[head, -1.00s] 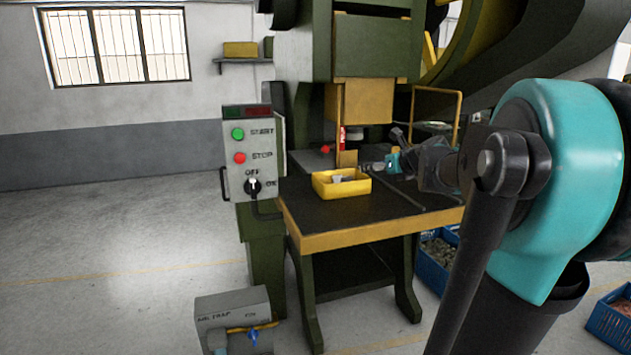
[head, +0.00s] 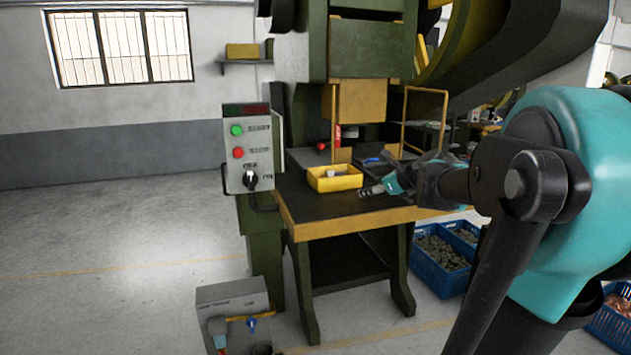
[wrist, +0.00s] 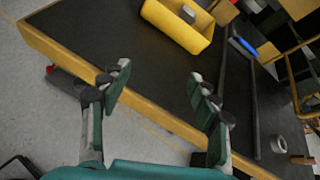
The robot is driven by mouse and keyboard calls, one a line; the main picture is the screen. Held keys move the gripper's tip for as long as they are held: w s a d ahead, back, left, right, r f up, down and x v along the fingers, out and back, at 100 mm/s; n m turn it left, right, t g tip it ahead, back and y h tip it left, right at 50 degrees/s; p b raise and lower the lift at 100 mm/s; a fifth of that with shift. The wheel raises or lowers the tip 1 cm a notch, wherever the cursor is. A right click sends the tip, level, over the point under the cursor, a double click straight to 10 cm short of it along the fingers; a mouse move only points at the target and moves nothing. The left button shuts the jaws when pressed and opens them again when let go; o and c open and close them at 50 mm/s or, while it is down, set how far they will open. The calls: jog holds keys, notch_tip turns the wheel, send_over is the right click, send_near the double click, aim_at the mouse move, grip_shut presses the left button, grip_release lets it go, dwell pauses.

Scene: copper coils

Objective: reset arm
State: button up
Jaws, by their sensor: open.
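My gripper (head: 376,190) is at the right of the press table in the head view, just above the table's right part, beside the yellow bin. In the wrist view my gripper (wrist: 160,82) has its two fingers spread wide with nothing between them, over the dark table top and its yellow front edge. My teal and black arm fills the right side of the head view and hides part of the scene behind it.
The table (head: 325,206) carries a yellow bin (head: 334,183) with a small grey piece inside. A control box (head: 247,150) stands at the left. Blue crates (head: 440,270) with metal parts sit on the floor at the right. The left floor is clear.

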jog(key=s+d+f+n+g+h, duration=0.1)
jog(key=s+f+n+g+h, duration=0.4)
jog(key=s+f+n, duration=2.2)
jog(key=shift+s+d+f+g, duration=0.3)
jog(key=shift+s+f+g, duration=0.45)
jog(key=shift+g, duration=0.25)
